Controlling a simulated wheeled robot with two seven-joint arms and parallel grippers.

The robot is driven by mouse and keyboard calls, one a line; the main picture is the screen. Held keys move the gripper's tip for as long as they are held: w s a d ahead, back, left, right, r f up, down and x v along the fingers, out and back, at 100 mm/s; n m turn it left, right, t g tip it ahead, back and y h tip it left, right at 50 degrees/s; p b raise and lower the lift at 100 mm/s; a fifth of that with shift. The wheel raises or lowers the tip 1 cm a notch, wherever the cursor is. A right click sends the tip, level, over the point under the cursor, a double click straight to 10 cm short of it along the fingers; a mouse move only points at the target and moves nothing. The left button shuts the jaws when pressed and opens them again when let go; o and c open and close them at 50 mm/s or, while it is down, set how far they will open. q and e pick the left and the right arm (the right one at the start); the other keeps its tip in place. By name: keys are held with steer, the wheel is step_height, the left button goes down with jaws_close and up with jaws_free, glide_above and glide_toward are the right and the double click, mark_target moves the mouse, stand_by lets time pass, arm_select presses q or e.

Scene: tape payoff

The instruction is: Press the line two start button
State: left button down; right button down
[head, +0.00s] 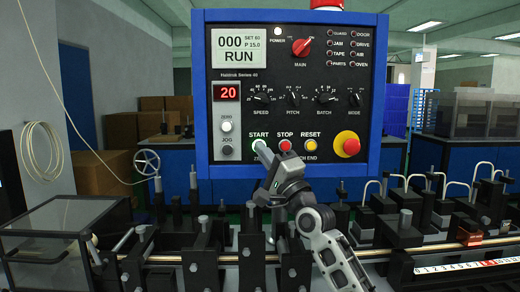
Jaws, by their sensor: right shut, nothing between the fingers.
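The control panel (375,75) with a blue frame stands upright in the middle of the head view. The panel's display (240,48) reads 000 and RUN. No label naming a line is readable. My left gripper is out of view.
A red STOP button (285,145), a yellow RESET button (310,145) and a large red knob on yellow (347,144) sit right of START. Black machine fixtures (405,230) and a rod line the bench below. A clear-sided box (60,245) stands at lower left.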

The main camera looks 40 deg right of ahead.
steer(key=shift+s, duration=0.1)
stand_by(0.3)
steer(key=shift+s+a+p, duration=0.25)
steer(key=shift+p, duration=0.05)
steer(key=s+a+p, duration=0.3)
steer(key=s+a, duration=0.1)
steer(key=shift+s, duration=0.3)
stand_by(1.0)
